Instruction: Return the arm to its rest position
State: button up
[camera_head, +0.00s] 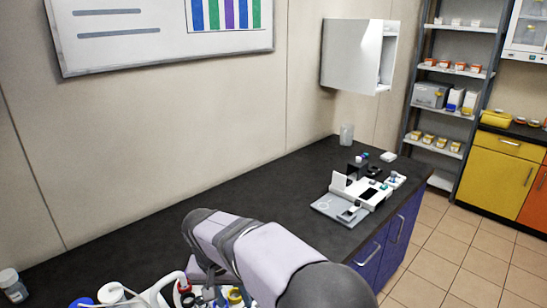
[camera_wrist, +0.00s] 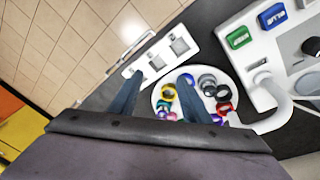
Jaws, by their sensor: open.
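My gripper (camera_wrist: 160,77) shows in the wrist view with its two dark fingers apart and nothing between them. It is above a round white tray (camera_wrist: 156,96) that holds several small coloured rings or caps (camera_wrist: 207,84). I cannot tell how far above the tray the fingertips are. In the head view my lilac and grey arm reaches over the black bench from the bottom, and my gripper cannot be made out there.
A white device (camera_wrist: 252,60) with green and blue parts and a curved tube stands right of the tray. A white plate (camera_wrist: 160,58) with square openings lies beyond. The bench (camera_head: 270,185) has bare room before a white instrument (camera_head: 374,192). A bottle (camera_head: 12,288) stands at far left.

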jog(key=s+d+f+g, duration=0.1)
jog(key=s+d, duration=0.2)
jog(key=d, duration=0.6)
jog(key=s+d+f, duration=0.1)
jog(key=s+d, duration=0.3)
jog(key=d, duration=0.4)
jog(key=s+d+f+y, duration=0.1)
jog(key=s+d+f, duration=0.3)
jog(key=s+d, duration=0.4)
jog(key=shift+s+n+g, duration=0.3)
jog(key=shift+s, duration=0.85)
